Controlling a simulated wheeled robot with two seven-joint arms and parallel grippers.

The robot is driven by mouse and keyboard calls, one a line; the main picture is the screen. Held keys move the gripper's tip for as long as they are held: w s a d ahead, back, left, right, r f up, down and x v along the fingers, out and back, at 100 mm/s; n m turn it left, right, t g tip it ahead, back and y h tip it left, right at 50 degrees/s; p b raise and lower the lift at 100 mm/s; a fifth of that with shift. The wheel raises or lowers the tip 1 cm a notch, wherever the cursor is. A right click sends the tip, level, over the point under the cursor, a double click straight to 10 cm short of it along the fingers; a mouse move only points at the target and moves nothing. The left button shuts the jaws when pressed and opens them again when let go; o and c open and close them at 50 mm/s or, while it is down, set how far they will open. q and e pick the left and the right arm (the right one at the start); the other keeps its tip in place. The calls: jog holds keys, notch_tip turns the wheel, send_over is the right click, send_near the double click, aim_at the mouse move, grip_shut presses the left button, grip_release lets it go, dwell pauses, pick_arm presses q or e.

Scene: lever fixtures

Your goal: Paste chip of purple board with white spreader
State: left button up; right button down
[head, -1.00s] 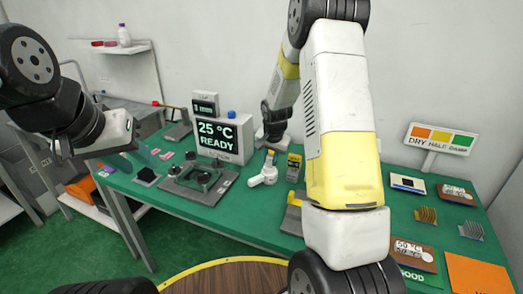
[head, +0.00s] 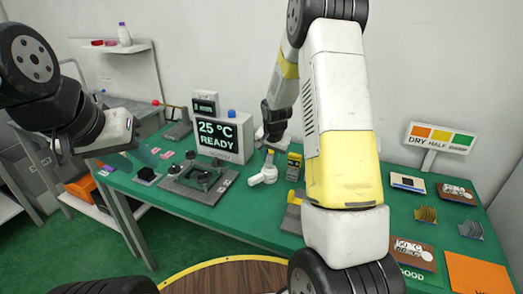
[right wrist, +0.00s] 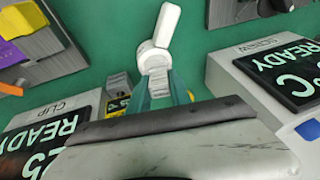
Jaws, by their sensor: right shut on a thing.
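My right gripper (right wrist: 162,88) is shut on a white tool (right wrist: 158,48), which looks like the white spreader. In the right wrist view the tool has a round body and a pale arm sticking out beyond the fingertips. In the head view the white tool (head: 263,177) shows just below the right gripper, over the green table in front of the READY box. I cannot tell whether it touches the table. My left gripper (head: 145,153) is at the left, over the table's left end; its jaws are unclear. Small pink pieces (head: 166,155) lie near the left gripper.
A dark grey fixture (head: 200,181) stands left of the white tool. The display box (head: 222,138) reading 25 °C READY is behind it. A yellow-grey block (head: 294,167) stands close on the right. My right arm hides the middle of the table. A sign (head: 440,138) stands at right.

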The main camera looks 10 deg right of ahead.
aim_at(271, 154)
jog(key=shift+r, duration=3.45)
